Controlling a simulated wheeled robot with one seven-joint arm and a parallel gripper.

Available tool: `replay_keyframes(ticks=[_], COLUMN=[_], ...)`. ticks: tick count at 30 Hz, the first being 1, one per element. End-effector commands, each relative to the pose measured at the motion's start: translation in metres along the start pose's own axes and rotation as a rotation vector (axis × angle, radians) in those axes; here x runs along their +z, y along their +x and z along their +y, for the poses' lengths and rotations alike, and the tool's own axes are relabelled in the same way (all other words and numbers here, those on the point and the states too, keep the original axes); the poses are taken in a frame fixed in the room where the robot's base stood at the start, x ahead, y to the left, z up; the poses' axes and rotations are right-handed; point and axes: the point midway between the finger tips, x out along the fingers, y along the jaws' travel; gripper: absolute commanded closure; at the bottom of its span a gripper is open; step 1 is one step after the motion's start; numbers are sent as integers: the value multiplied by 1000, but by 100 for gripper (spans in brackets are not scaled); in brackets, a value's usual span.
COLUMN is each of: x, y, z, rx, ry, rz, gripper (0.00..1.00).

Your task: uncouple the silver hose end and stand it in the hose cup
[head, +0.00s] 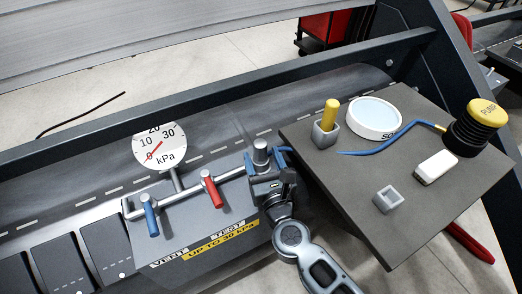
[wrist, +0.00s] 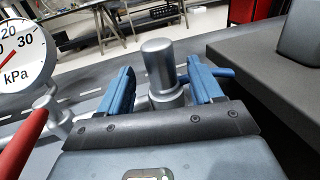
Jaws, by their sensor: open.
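The silver hose end (head: 261,150) stands upright at the right end of the grey pipe manifold. It also shows in the wrist view (wrist: 158,60), between the two blue fingers of my gripper (wrist: 162,88). The gripper is open, one finger on each side with a visible gap. In the head view my gripper (head: 268,178) partly hides the hose end's lower part. A blue hose (head: 385,147) runs from the hose end's side to the pump. An empty grey square cup (head: 381,207) stands on the dark shelf; a second grey cup (head: 325,140) holds a yellow peg.
The shelf (head: 340,181) also carries a round white dish (head: 375,134), a white block (head: 436,166) and the black pump with a yellow top (head: 486,112). Left of my gripper are a red lever (head: 212,190), a blue lever (head: 150,218) and a kPa gauge (head: 158,152) reading near zero.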

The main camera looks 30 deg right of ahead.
Motion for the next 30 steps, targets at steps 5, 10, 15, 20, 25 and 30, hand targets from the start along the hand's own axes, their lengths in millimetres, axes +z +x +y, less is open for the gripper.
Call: replay_keyframes(ticks=[5, 10, 15, 20, 25, 30], x=[2, 1, 1, 0, 1, 0], y=[27, 43, 45, 44, 44, 44], z=[-2, -2, -2, -2, -2, -2], rx=[-1, 0, 0, 0, 0, 0], ry=[-1, -1, -1, -2, -2, -2], rz=[-2, -1, -1, -1, -1, -1], gripper=[35, 35, 35, 42, 58, 74])
